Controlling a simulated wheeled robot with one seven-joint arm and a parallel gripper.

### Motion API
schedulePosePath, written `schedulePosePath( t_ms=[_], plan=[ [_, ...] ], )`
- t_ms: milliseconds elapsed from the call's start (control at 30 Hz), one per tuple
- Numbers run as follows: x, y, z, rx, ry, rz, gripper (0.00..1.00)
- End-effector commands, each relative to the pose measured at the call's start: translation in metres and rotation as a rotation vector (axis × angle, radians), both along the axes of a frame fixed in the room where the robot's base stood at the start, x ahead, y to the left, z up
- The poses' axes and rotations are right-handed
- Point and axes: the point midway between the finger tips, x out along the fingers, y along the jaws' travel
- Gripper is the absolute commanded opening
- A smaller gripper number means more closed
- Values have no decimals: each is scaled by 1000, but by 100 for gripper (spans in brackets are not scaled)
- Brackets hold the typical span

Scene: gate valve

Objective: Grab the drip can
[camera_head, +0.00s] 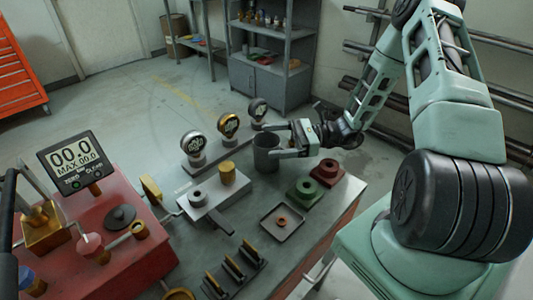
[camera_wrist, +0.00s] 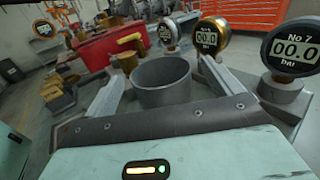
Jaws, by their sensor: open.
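The drip can (camera_head: 266,155) is a dark grey, open-topped cup standing upright on the grey bench. My gripper (camera_head: 268,140) is at the can from the right, with its two fingers apart, one on the far side and one on the near side. In the wrist view the can (camera_wrist: 162,84) sits between the spread fingers of my gripper (camera_wrist: 168,80), close to the palm. Gaps show between the can and both fingers there. The can's lower part is partly hidden by the gripper in the wrist view.
Several round gauges (camera_head: 229,127) stand behind the can, one close to a finger. A grey block with a brass cylinder (camera_head: 227,172) is to the left. A square tray (camera_head: 282,222) and green and red flanged blocks (camera_head: 327,172) stand in front and right.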

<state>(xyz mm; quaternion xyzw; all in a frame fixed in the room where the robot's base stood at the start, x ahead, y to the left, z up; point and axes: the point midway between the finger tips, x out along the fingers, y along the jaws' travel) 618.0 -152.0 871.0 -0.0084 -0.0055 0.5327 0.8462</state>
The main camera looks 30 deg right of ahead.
Motion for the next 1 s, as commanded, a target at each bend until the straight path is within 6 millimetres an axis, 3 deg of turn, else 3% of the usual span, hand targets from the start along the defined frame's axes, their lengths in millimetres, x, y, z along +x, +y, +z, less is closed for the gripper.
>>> schedulePosePath(
  t_ms=[200, 433, 467, 600, 700, 1000],
  plan=[
    [10, 22, 2, 1, 0, 0, 91],
    [11, 23, 1, 0, -1, -1, 91],
    [11, 23, 1, 0, -1, -1, 88],
    [11, 23, 1, 0, -1, -1, 49],
    [11, 23, 1, 0, -1, -1, 28],
    [11, 23, 5, -1, -3, -1, 28]
  ],
)
